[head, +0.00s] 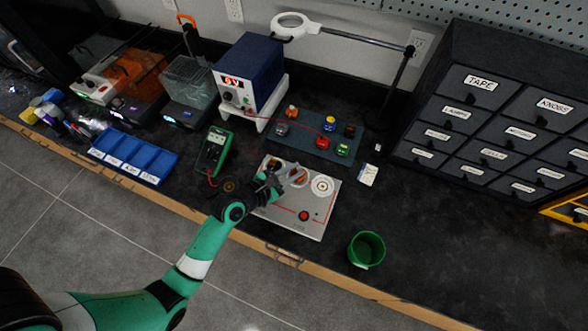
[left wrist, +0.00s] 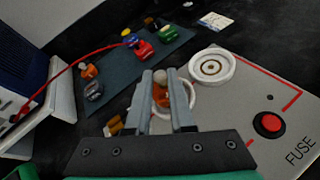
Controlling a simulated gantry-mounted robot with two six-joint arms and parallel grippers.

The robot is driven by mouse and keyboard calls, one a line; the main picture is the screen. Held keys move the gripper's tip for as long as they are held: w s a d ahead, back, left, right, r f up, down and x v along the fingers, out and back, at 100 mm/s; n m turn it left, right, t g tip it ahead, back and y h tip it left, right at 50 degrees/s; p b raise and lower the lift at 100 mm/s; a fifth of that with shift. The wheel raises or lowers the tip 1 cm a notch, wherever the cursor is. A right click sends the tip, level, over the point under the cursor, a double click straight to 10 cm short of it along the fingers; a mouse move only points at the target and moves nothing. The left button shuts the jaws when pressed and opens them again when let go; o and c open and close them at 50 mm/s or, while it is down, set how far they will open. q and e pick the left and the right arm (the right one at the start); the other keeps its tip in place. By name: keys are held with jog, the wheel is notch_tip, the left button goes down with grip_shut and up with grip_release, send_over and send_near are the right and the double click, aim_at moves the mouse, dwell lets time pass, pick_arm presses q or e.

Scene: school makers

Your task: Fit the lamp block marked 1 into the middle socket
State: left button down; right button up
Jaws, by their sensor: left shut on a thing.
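My left gripper (head: 290,176) is over the white socket board (head: 310,222), near its middle socket. In the left wrist view, the gripper's fingers (left wrist: 160,100) are shut on an orange-brown lamp block (left wrist: 161,93) with a pale round bulb on top. No number can be read on it. The white ring of the middle socket (left wrist: 188,98) shows behind the right finger; whether the block is seated or just above it I cannot tell. The right socket (head: 322,186) is an empty-looking white ring. An orange-brown piece (left wrist: 115,124) shows left of the fingers. My right gripper is not in view.
A blue-grey mat (head: 309,155) behind the board holds several coloured blocks, one with a red lead. A multimeter (head: 212,151) stands left, a green cup (head: 366,249) front right. A red button (head: 304,215) is on the board. Bench right of the cup is clear.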

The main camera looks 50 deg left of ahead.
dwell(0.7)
pick_arm(q)
jog(key=shift+p, duration=0.35)
jog(key=shift+f+b, duration=0.5)
jog(key=shift+f, duration=0.2)
jog(key=c, duration=1.1)
grip_release()
jog(key=shift+o, duration=0.2)
jog(key=shift+r, duration=0.1)
